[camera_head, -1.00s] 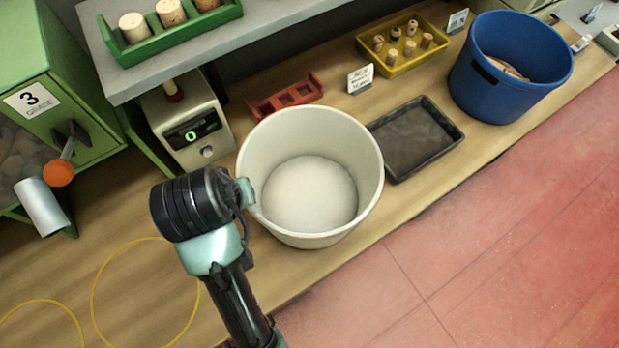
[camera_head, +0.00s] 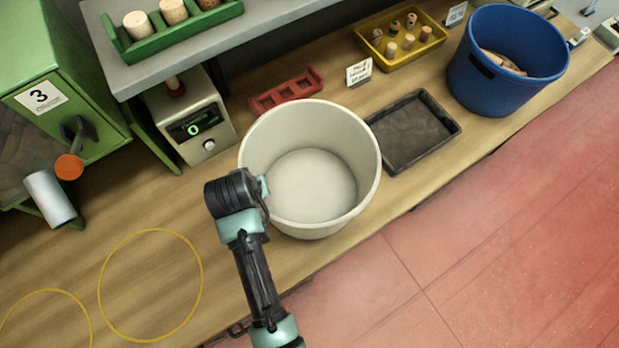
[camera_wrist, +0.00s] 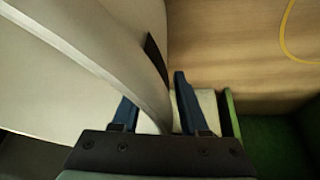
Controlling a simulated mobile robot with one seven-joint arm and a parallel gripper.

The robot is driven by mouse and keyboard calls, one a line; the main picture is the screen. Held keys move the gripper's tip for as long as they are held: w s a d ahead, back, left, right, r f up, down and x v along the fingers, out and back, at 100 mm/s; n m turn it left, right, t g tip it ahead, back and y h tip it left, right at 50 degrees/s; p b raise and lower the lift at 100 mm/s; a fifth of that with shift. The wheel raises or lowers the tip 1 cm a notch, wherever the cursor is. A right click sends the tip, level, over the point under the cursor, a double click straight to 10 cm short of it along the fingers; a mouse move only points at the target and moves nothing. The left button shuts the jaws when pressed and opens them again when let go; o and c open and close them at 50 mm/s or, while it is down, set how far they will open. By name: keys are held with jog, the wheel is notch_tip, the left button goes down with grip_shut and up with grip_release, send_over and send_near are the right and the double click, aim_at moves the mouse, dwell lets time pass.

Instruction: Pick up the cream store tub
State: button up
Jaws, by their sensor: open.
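The cream tub (camera_head: 362,140) stands upright on the wooden bench, open at the top and empty as far as I can see. My gripper (camera_head: 266,188) is at the tub's left rim in the head view, its fingers mostly hidden behind the wrist. In the wrist view the tub (camera_wrist: 85,50) fills the left side. Its rim runs down between the two open fingers of my gripper (camera_wrist: 154,90), one inside the wall and one outside. A dark slot shows on the tub's outer wall. I cannot tell whether either finger touches the wall.
A black tray (camera_head: 413,132) and a blue tub (camera_head: 507,75) stand to the right. A red rack (camera_head: 287,92), a price card (camera_head: 359,72) and a yellow cork tray (camera_head: 401,60) are behind. A counter box (camera_head: 190,130) is back left. Bare bench with yellow circles (camera_head: 150,285) lies front left.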

grip_shut()
dwell(1.4)
